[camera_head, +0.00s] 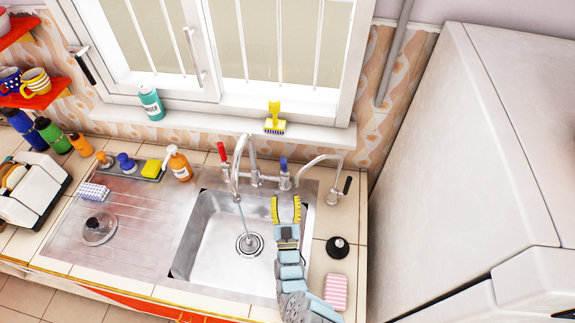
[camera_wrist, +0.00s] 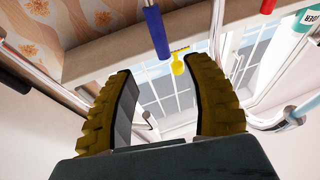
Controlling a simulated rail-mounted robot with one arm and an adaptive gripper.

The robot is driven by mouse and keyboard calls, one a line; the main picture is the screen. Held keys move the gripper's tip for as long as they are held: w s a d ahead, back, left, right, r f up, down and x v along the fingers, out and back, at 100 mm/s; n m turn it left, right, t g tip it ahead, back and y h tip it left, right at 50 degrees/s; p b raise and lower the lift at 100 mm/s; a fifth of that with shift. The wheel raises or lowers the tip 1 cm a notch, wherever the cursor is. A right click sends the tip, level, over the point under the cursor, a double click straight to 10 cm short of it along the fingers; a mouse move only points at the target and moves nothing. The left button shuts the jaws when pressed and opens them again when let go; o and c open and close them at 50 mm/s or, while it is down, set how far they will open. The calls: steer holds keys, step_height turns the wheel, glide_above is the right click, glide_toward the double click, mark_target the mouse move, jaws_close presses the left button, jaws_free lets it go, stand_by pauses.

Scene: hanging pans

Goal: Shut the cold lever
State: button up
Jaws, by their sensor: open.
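The cold lever (camera_head: 284,163), with a blue handle, stands on the right valve of the sink tap (camera_head: 240,160). It also shows in the wrist view (camera_wrist: 157,32), beyond and above the fingertips. The red-handled lever (camera_head: 222,152) is on the left valve; its red tip shows in the wrist view (camera_wrist: 268,6). A thin stream appears to run from the spout towards the drain. My gripper (camera_head: 286,203) is open and empty over the right part of the sink, in front of the blue lever and apart from it. In the wrist view my gripper (camera_wrist: 161,80) has its yellow fingers spread.
The steel sink (camera_head: 213,240) lies below. A second curved spout (camera_head: 318,160) with a black-tipped handle stands right of the blue lever. A yellow brush (camera_head: 275,118) is on the windowsill behind. A black stopper (camera_head: 338,247) and pink sponge (camera_head: 336,292) lie right of the sink.

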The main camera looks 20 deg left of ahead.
mark_target(284, 168)
steer(key=b+x, duration=0.3)
steer(key=x, duration=0.7)
steer(key=shift+a, duration=0.1)
steer(key=shift+x, duration=0.95)
jaws_close()
